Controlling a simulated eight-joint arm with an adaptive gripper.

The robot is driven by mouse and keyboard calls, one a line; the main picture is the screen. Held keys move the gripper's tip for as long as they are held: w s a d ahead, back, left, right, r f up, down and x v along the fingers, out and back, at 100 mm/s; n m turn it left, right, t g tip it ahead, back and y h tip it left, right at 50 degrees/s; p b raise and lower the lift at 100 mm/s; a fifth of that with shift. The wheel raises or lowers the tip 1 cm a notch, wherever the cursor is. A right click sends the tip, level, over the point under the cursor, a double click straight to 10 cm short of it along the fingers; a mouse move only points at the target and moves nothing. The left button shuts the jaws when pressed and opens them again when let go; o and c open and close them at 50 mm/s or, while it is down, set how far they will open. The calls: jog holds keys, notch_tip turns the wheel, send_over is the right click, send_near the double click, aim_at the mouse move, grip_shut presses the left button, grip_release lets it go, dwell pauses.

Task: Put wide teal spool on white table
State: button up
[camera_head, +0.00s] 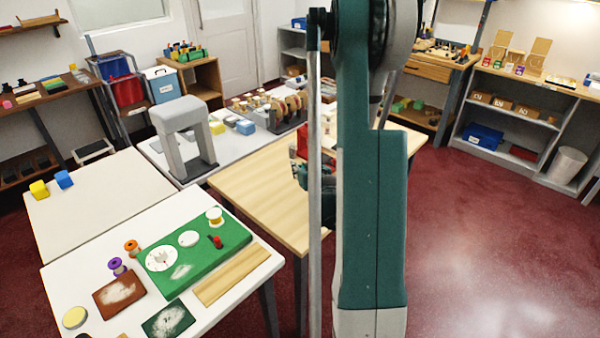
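I cannot make out a wide teal spool in this view; my arm hides part of the scene. A white table (215,311) stands at the front left. On it are an orange spool (132,247), a purple spool (117,266) and a pale spool (214,216). Another white-topped table (95,215) adjoins it behind. My gripper (300,175) seems to be partly visible over the wooden table (255,192), mostly hidden behind my teal arm. Its fingers and anything between them cannot be made out.
A green mat (222,245), a wooden strip (232,273), a brown board (119,294) and a dark green board (168,319) crowd the front white table. A grey arch-shaped stand (181,115) rises behind. The visible left part of the wooden table is bare.

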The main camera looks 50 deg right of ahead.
jog(key=shift+r, duration=0.15)
jog(key=shift+c, duration=0.2)
jog(key=shift+r+p, duration=1.45)
jog(key=shift+r, duration=3.4)
jog(key=w+a+r+n+y, duration=0.1)
jog(key=w+a+n+y, duration=0.2)
jog(key=a, duration=1.5)
jog(key=w+a+r+n+y, duration=0.1)
jog(key=w+a+n+y, duration=0.2)
jog(key=w+a, duration=0.6)
jog(key=w+a+r+n+y, duration=0.1)
jog(key=w+a+y, duration=0.3)
jog(key=a, duration=2.3)
jog(key=shift+w+r+n+t, duration=0.25)
jog(key=shift+w+n+t, duration=0.15)
jog(key=shift+w+n, duration=0.55)
